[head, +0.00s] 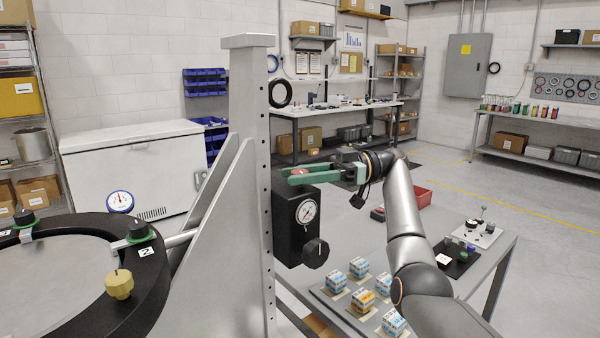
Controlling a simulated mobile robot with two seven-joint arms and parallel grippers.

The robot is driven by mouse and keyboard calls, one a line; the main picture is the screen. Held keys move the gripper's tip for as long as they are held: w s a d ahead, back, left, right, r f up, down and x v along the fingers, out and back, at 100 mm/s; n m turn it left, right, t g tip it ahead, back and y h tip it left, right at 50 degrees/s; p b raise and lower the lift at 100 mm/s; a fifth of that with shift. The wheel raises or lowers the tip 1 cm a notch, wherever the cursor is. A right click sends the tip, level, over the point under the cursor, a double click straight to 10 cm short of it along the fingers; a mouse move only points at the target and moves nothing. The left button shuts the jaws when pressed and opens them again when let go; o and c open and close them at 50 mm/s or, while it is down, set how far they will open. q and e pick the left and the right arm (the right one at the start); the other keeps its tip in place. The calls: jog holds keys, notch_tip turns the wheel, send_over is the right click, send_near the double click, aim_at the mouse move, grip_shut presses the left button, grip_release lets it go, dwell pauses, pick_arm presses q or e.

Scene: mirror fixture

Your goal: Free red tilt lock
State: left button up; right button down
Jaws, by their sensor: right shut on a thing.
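The red tilt lock (298,172) shows as a small red part on top of a black block (291,243) fixed to the grey upright column (250,120). My right gripper (299,176), with green fingers, reaches in from the right and is shut on the red lock, which the fingers partly hide. The block carries a white dial gauge (307,211) and a black knob (315,253) below it. My left gripper is not in view.
At the left is a black ring (130,297) with numbered clamps, a gold knob (119,284) and a blue dial (120,202).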

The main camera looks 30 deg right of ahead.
dwell(0.4)
jog(key=shift+c, duration=2.2)
grip_release()
